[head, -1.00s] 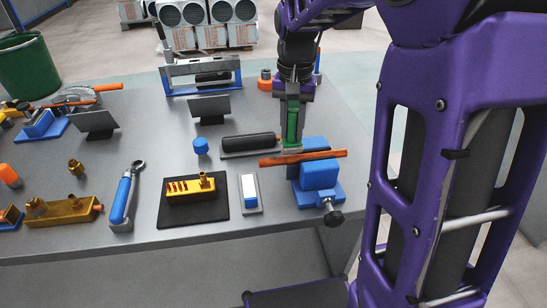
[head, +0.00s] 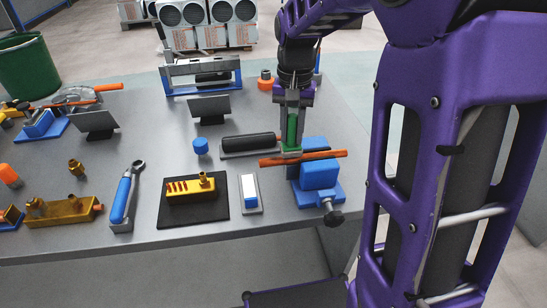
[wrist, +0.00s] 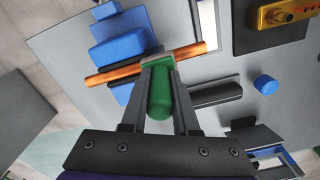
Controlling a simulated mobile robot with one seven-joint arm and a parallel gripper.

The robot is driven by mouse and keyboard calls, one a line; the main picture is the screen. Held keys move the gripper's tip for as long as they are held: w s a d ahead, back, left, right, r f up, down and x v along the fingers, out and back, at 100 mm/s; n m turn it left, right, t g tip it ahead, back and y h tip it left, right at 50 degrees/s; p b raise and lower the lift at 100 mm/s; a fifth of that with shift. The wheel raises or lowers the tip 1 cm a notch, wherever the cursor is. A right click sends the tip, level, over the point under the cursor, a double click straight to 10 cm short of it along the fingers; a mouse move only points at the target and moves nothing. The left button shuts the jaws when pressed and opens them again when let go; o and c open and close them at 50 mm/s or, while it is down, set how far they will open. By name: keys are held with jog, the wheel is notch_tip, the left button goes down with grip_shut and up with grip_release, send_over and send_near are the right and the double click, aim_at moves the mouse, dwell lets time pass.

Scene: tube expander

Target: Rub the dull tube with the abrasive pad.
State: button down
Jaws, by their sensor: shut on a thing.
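The copper-orange tube (head: 325,156) lies level across the blue vise (head: 318,175) at the right front of the table, its left part sticking out past the vise. It also shows in the wrist view (wrist: 108,75). My gripper (head: 291,140) points down over this left part and is shut on the green handle (wrist: 160,98) of the abrasive pad. The grey pad (wrist: 158,62) overlaps the tube just beside the vise, and seems to be at its surface; exact contact cannot be told. The pad hides a short stretch of tube.
A dark cylinder on a grey stand (head: 250,143) lies close left of my gripper. A blue cap (head: 200,146), a white-topped block (head: 249,192) and a brass block on a dark mat (head: 193,190) stand further left. The vise's screw knob (head: 333,217) sticks out in front.

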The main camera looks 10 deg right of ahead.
jog(key=shift+f, duration=0.35)
jog(key=shift+f, duration=0.3)
dwell(0.4)
jog(key=a+r, duration=0.2)
jog(key=a, duration=0.6)
jog(key=shift+a+r, duration=0.2)
jog(key=shift+r, duration=0.1)
dwell(0.6)
notch_tip(320, 180, up, 5)
jog(key=p, duration=0.4)
